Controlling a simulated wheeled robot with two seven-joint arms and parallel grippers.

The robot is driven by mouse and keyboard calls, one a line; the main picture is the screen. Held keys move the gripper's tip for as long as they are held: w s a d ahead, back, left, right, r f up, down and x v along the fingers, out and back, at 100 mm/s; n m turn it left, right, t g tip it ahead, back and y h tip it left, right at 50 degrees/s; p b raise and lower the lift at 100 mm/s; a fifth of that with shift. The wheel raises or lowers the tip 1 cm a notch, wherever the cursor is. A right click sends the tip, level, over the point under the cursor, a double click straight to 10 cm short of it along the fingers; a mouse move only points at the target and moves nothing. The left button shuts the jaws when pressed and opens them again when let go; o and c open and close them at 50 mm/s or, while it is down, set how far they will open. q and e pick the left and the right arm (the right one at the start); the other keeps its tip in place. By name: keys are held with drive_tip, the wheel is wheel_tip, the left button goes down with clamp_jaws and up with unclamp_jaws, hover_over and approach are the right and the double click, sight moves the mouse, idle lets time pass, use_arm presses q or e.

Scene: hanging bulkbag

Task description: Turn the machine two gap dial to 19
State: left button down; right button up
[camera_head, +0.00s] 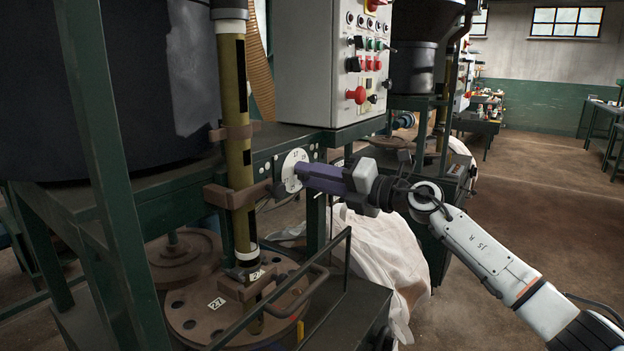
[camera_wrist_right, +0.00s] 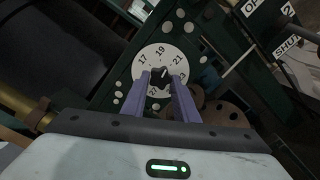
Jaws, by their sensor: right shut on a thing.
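The white gap dial (camera_head: 292,164) with its black numbers is on the dark green panel below the control box. In the right wrist view the dial face (camera_wrist_right: 170,60) shows 17, 19, 21 and other numbers partly hidden by the fingers. Its black knob (camera_wrist_right: 159,76) sits at the centre with a small white mark at its upper right edge, seemingly toward the space between 19 and 21. My right gripper (camera_wrist_right: 160,82) is shut on the knob, one purple finger on each side. In the head view this gripper (camera_head: 302,174) reaches the dial from the right. My left gripper is not in view.
A grey control box (camera_head: 315,60) with buttons hangs just above the dial. A yellow-green post (camera_head: 232,100) and brown clamp stand close at its left. A green rail (camera_head: 335,275) and white bag (camera_head: 375,245) are below. Open floor (camera_head: 480,280) lies to the right.

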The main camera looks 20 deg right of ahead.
drive_tip(key=n+b, duration=0.1)
drive_tip(key=n, duration=0.2)
drive_tip(key=shift+f, duration=0.2)
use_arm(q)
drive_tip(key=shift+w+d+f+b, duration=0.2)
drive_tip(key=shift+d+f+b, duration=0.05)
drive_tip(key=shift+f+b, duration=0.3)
use_arm(e)
drive_tip(key=shift+n, duration=1)
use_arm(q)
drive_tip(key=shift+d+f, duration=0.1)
use_arm(e)
drive_tip(key=shift+r, duration=0.1)
drive_tip(key=o, duration=1.1)
drive_tip(key=shift+d, duration=0.1)
use_arm(q)
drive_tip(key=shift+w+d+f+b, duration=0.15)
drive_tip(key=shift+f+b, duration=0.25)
drive_tip(key=shift+b, duration=0.3)
use_arm(e)
drive_tip(key=v, duration=1)
drive_tip(key=shift+s+d, duration=0.1)
